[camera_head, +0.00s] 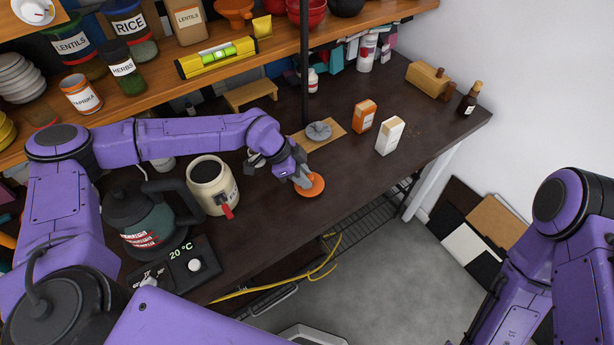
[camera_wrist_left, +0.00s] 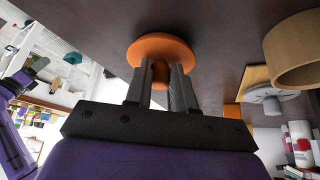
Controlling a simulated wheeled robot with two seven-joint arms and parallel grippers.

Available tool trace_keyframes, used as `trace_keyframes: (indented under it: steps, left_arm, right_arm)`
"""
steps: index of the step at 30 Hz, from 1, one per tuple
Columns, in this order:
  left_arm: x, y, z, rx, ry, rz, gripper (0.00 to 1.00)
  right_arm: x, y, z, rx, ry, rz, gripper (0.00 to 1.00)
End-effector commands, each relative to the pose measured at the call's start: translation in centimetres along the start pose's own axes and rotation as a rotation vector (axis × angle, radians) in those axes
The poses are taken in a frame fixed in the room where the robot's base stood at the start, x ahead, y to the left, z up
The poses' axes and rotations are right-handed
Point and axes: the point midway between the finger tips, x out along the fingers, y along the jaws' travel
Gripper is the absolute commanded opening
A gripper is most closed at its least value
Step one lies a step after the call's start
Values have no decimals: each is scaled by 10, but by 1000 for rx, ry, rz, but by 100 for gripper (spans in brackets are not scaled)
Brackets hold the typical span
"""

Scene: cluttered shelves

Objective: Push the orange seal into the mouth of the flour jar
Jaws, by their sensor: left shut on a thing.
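The orange seal (camera_head: 312,187) is a round disc with a knob. My left gripper (camera_head: 301,178) is shut on it over the front part of the dark worktop. In the left wrist view the knob sits between the two fingers of my left gripper (camera_wrist_left: 161,88), with the disc of the seal (camera_wrist_left: 160,46) beyond the fingertips. The flour jar (camera_head: 222,197) is a cream jar with a dark open mouth and a red clip on its front. It stands upright to the left of the gripper, apart from the seal. My right arm shows at the lower right, but its gripper is out of view.
A dark kettle (camera_head: 147,217) stands left of the jar, with a scale (camera_head: 180,268) in front. A grey lid (camera_head: 319,131) lies on a wooden board behind the gripper. An orange carton (camera_head: 364,115) and a white carton (camera_head: 390,135) stand to the right. A thin dark post (camera_head: 305,60) rises behind.

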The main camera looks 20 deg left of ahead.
Motion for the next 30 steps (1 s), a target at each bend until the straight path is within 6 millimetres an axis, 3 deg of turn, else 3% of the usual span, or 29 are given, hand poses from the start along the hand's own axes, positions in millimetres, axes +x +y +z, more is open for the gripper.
trace_keyframes:
  steps: [14,30]
  left_arm:
    - [-32,-4,-18,1,6,-12,0]
    - [-39,-4,-22,2,6,-13,0]
  right_arm:
    - [-23,2,-9,0,0,0,43]
    - [-28,3,-12,0,0,0,43]
